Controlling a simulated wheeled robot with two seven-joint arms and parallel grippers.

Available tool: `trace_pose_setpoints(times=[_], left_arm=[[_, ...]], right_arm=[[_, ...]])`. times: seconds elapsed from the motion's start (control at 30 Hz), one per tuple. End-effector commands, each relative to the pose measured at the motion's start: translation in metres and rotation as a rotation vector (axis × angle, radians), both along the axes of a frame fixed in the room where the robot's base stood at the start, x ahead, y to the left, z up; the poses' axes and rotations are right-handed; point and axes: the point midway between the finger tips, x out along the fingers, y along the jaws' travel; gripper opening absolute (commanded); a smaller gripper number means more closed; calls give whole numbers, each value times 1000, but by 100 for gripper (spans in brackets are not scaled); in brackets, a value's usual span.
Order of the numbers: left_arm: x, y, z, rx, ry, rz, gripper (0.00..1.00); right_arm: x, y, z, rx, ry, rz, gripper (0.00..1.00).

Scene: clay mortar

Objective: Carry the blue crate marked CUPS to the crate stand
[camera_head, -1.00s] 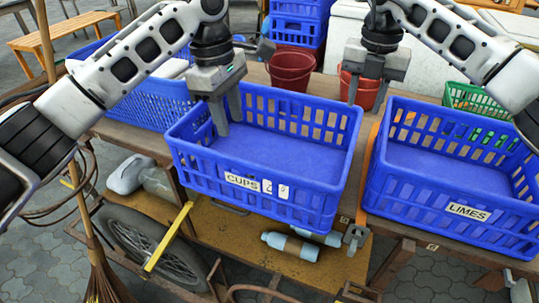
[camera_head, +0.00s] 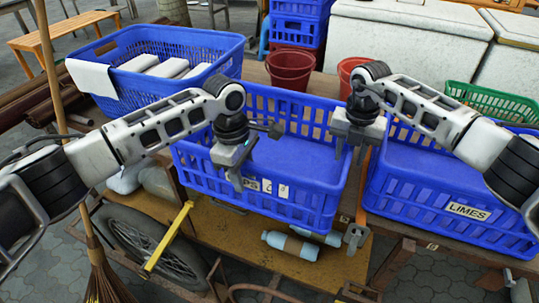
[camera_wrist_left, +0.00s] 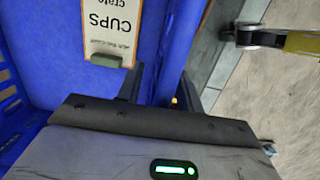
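The blue crate marked CUPS (camera_head: 300,200) sits on the wooden cart, its label partly hidden behind my left gripper. My left gripper (camera_head: 236,172) is low at the crate's front left, fingers apart. In the left wrist view its fingers (camera_wrist_left: 170,90) are spread near a blue crate wall (camera_wrist_left: 60,50) with an upside-down CUPS tag (camera_wrist_left: 112,28); I cannot tell whether they touch it. My right gripper (camera_head: 350,152) hangs at the crate's right side, fingers apart, between this crate and the LIMES crate. I cannot make out which thing is the crate stand.
The blue LIMES crate (camera_head: 440,200) stands close on the right. A blue crate with white items (camera_head: 155,75) is behind left. Red buckets (camera_head: 290,70) and a green basket (camera_head: 490,102) are behind. Stacked blue crates (camera_head: 297,30) stand at the back. Bottles (camera_head: 290,244) lie on the lower shelf.

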Motion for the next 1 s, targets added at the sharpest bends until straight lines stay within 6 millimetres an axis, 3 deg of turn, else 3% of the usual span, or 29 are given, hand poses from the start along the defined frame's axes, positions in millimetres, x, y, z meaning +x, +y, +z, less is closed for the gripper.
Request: trace_pose_setpoints(times=[0.3, 0.43, 1.0], left_arm=[[0, 0, -2, 0, 0, 0, 36], [0, 0, -1, 0, 0, 0, 0], [0, 0, -1, 0, 0, 0, 0]], right_arm=[[0, 0, -2, 0, 0, 0, 36], [0, 0, -1, 0, 0, 0, 0], [0, 0, -1, 0, -1, -1, 0]])
